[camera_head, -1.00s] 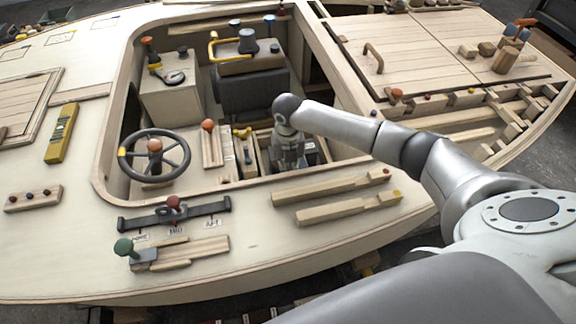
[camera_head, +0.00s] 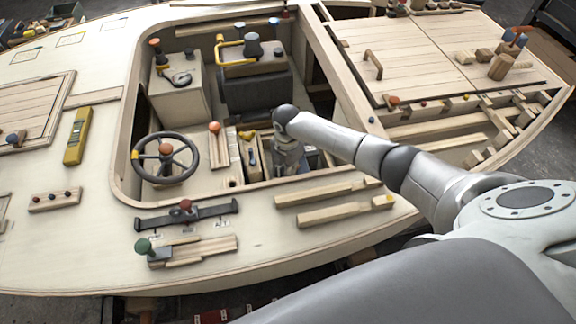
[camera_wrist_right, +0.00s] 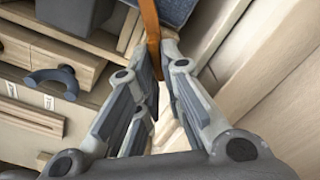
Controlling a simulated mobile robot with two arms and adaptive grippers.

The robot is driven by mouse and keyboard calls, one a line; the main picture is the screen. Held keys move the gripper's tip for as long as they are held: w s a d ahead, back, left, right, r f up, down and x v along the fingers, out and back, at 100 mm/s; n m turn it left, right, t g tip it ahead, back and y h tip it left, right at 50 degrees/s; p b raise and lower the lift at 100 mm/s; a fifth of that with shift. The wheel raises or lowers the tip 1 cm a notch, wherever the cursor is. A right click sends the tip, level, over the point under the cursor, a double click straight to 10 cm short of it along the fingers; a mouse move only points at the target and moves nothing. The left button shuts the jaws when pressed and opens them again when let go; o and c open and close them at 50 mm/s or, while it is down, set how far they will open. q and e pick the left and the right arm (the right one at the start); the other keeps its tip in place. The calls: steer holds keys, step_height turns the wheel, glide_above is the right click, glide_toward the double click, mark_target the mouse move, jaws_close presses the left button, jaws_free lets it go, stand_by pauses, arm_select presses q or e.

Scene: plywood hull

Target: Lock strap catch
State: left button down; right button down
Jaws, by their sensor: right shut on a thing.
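My right gripper (camera_head: 290,165) reaches down into the cockpit opening, beside a small wooden box and a grey-lined recess. In the right wrist view its two fingers (camera_wrist_right: 162,75) are closed around a narrow orange-brown strap (camera_wrist_right: 151,22). The strap runs up past the top edge of that view, beside a dark blue padded thing (camera_wrist_right: 176,10). The strap's far end is out of view, and I cannot make out the catch. In the head view the arm and gripper hide the strap. My left gripper is in neither view.
A steering wheel (camera_head: 165,158) stands left of the gripper, with an orange-knobbed lever (camera_head: 215,128) between them. Two wooden rails (camera_head: 345,210) lie on the near deck.

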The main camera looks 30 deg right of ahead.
steer(key=m, duration=0.1)
steer(key=m+p, duration=0.1)
steer(key=m, duration=0.1)
steer(key=m+p, duration=0.1)
steer(key=shift+w+r, duration=0.1)
steer(key=shift+w, duration=0.15)
steer(key=shift+w+m+p, duration=0.15)
steer(key=shift+m+p, duration=0.3)
steer(key=shift+m, duration=1.25)
steer(key=c, duration=1.6)
jaws_free()
steer(key=shift+o, duration=0.2)
step_height(320, 180, up, 12)
